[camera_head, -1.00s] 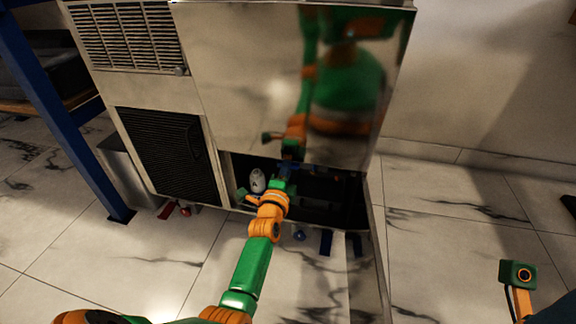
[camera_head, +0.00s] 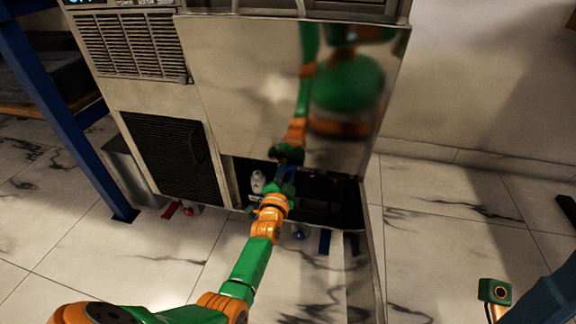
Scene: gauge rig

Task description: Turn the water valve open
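My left arm reaches from the lower left to a low, dark opening in the steel machine. Its gripper (camera_head: 287,178) is at the opening, under the lower edge of the shiny panel. The fingers are dark and small against the shadow, so I cannot tell whether they are open or touching anything. No water valve can be made out clearly. A small blue knob (camera_head: 299,235) and a red knob (camera_head: 188,211) show low along the machine's base, but I cannot tell whether either is the valve. Part of my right arm shows at the lower right; its fingers are not visible.
A white bottle-like object (camera_head: 257,182) stands in the opening, left of my gripper. The shiny panel (camera_head: 290,90) overhangs the opening. A blue post (camera_head: 70,125) stands at the left.

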